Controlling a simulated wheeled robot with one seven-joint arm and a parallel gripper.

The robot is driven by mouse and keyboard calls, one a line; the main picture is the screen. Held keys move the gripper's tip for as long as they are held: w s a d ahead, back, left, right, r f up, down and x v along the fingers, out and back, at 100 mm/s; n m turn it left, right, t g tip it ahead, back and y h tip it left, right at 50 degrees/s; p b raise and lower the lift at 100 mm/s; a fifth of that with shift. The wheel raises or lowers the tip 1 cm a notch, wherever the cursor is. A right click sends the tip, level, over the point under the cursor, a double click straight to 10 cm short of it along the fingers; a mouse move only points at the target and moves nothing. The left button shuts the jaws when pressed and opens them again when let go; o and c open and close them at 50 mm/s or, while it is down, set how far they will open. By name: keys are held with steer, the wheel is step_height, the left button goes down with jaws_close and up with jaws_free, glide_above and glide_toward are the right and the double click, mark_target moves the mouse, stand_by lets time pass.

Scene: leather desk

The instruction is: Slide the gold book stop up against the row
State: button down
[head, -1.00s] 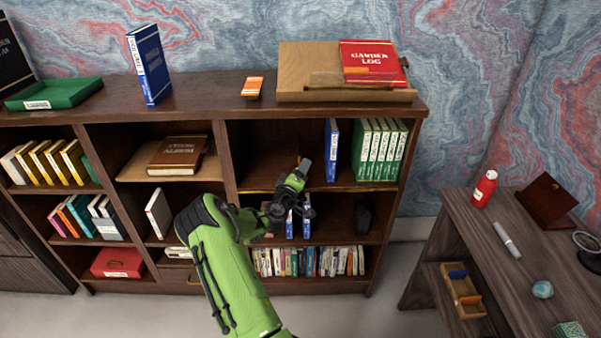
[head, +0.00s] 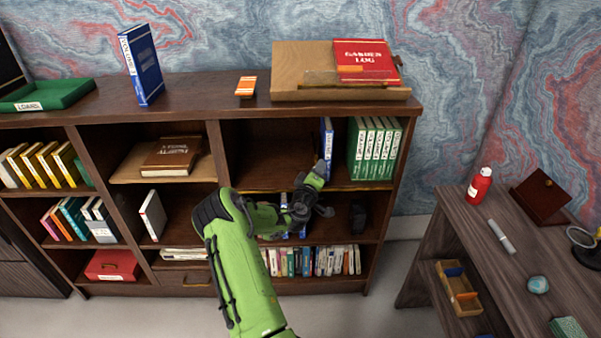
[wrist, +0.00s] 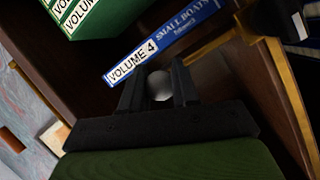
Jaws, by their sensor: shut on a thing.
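My gripper (wrist: 158,78) is shut on a small round pale grey knob (wrist: 160,86), seen between its fingers in the wrist view. A gold bar (wrist: 205,46) lies just beyond the fingers; it looks like part of the gold book stop, but its join to the knob is hidden. The blue book (wrist: 165,44), marked Volume 4, stands close past the fingertips; I cannot tell whether anything touches it. In the head view, my gripper (head: 315,180) is at the upper right compartment's front, beside the blue book (head: 327,140). Several green books (head: 374,148) stand to its right, across a gap.
The wooden bookcase (head: 200,88) has a gold-edged shelf. Small books (head: 310,261) fill the bottom row. A dark object (head: 358,216) stands in the compartment below. The upper right compartment is clear left of my gripper. A side desk (head: 440,215) stands at right.

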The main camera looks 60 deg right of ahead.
steer(key=s+d, duration=0.4)
steer(key=s, duration=0.5)
steer(key=shift+d+p, duration=0.25)
steer(key=shift+p, duration=0.2)
steer(key=shift+s, duration=0.1)
steer(key=c, duration=0.8)
jaws_free()
steer(key=shift+c, duration=0.2)
steer(key=shift+f, duration=0.1)
